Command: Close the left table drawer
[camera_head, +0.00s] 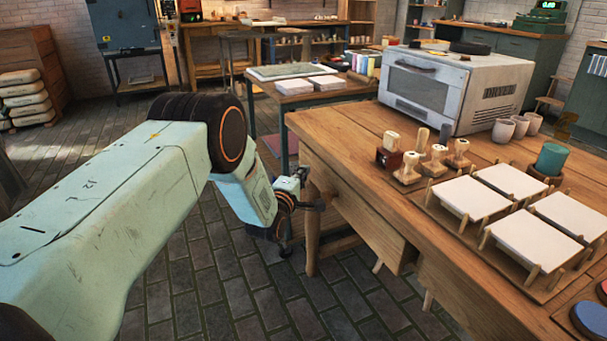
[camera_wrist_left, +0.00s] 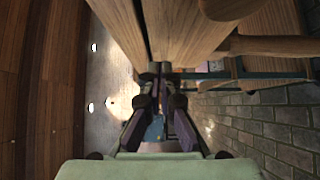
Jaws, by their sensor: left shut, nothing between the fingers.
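The left table drawer (camera_head: 372,222) is in the near side of the wooden worktable (camera_head: 335,135), under the tabletop's edge. Its front seems to stand slightly out at its right end; how far it is open I cannot tell. My left gripper (camera_head: 314,204) is by the table's left corner, close to the drawer's left end. In the left wrist view the fingers (camera_wrist_left: 158,72) are together and empty, their tips close to a wooden face (camera_wrist_left: 190,30) with a dark gap beside it. Whether they touch it is unclear. My right gripper is not in view.
On the tabletop are a white oven (camera_head: 455,90), wooden stamps (camera_head: 408,165), white square plates (camera_head: 470,197) and cups (camera_head: 503,130). A lower table (camera_head: 290,88) with trays stands behind. A table leg (camera_head: 312,240) is beside my gripper. The tiled floor in front is clear.

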